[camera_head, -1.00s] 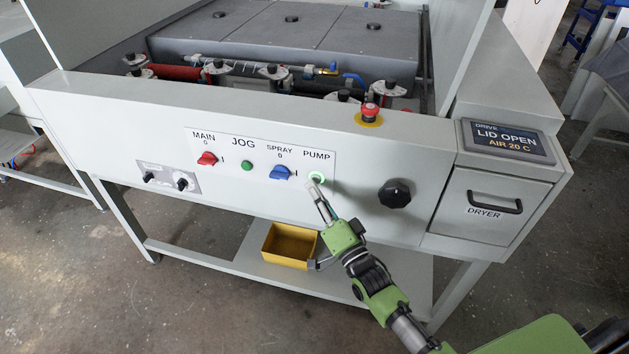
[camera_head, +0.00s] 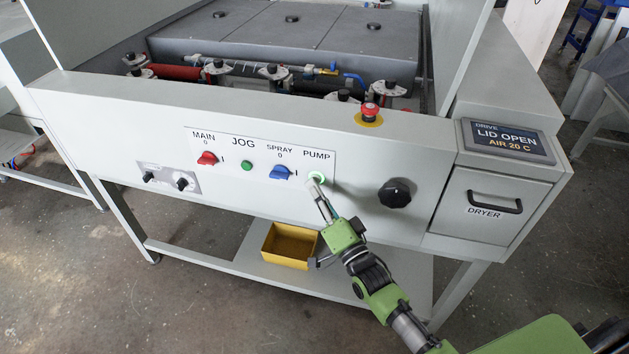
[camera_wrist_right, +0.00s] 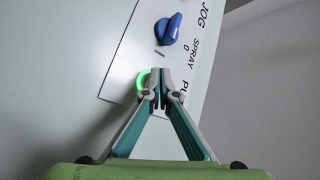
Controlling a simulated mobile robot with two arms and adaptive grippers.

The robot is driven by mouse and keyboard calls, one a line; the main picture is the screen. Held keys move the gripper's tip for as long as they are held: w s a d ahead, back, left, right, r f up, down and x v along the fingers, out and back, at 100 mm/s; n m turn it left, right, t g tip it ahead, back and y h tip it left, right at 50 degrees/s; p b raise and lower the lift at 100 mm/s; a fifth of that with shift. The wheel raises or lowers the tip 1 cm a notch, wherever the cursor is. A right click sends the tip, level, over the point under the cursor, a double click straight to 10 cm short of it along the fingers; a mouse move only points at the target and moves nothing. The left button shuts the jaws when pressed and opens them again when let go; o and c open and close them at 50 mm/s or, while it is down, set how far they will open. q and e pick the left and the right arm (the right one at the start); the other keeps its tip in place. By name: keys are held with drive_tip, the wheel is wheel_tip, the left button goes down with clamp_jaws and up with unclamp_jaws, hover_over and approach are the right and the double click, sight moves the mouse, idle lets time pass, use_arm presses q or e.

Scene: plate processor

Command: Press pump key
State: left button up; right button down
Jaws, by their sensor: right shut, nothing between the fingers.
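The pump key (camera_head: 316,177) is a round button with a lit green ring under the PUMP label on the white control panel. My right gripper (camera_head: 314,185) is shut and empty, with its fingertips at the key, covering part of it. In the right wrist view the shut fingertips (camera_wrist_right: 159,75) overlap the lit ring of the pump key (camera_wrist_right: 142,80), whose left side shows. Whether the tips touch the key I cannot tell. My left gripper is not in view.
The red MAIN switch (camera_head: 207,158), green JOG button (camera_head: 247,166) and blue SPRAY switch (camera_head: 282,172) are left of the key. A black knob (camera_head: 395,193) is to the right, and a red emergency button (camera_head: 370,111) above. A yellow bin (camera_head: 290,245) sits on the lower shelf.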

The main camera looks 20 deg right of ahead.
drive_tip(key=shift+w+d, duration=0.15)
drive_tip(key=shift+w, duration=0.05)
drive_tip(key=shift+s+r, duration=0.1)
drive_tip(key=shift+s+a, duration=0.25)
idle(0.4)
drive_tip(key=s+a+p, duration=0.2)
drive_tip(key=s+a, duration=0.1)
drive_tip(key=s, duration=0.2)
drive_tip(key=shift+a+p, duration=0.2)
drive_tip(key=shift+p, duration=0.15)
idle(0.4)
